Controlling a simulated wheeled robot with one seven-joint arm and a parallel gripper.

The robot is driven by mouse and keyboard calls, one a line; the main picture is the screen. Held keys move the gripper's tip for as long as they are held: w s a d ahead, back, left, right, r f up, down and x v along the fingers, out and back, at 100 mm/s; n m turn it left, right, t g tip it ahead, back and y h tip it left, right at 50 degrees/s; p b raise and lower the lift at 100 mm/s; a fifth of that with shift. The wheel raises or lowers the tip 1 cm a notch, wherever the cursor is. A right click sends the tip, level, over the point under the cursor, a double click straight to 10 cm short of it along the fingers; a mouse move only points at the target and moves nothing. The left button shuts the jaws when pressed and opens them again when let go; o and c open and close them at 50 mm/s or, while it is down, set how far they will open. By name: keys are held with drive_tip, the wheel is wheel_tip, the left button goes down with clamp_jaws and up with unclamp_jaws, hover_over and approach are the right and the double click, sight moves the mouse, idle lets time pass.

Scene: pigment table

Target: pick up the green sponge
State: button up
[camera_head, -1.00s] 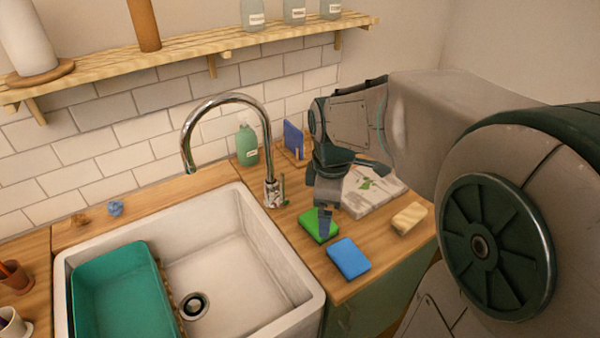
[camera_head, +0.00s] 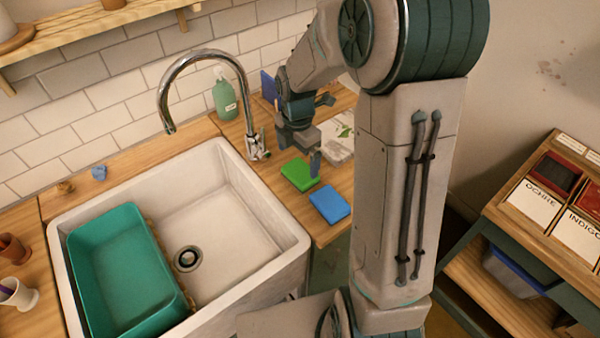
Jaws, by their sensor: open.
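The green sponge (camera_head: 299,174) lies flat on the wooden counter to the right of the sink, just behind a blue sponge (camera_head: 329,205). My gripper (camera_head: 299,153) is open and points down at the green sponge's far right side. One finger shows in front of the sponge's right end, and the other shows to the left, beyond the sponge. I cannot tell how high the fingertips are above the counter. The sponge does not appear held.
The white sink (camera_head: 290,222) with a teal tub (camera_head: 100,262) is to the left. A chrome faucet (camera_head: 257,146) and a green bottle (camera_head: 225,99) stand close to my gripper's left. A rack with labelled bins (camera_head: 533,203) stands at right.

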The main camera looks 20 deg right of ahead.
sight(297, 173)
drive_tip(key=shift+w+f+p, duration=0.1)
drive_tip(key=shift+f+p, duration=0.55)
drive_tip(key=shift+f, duration=2.5)
drive_tip(key=c, duration=0.8)
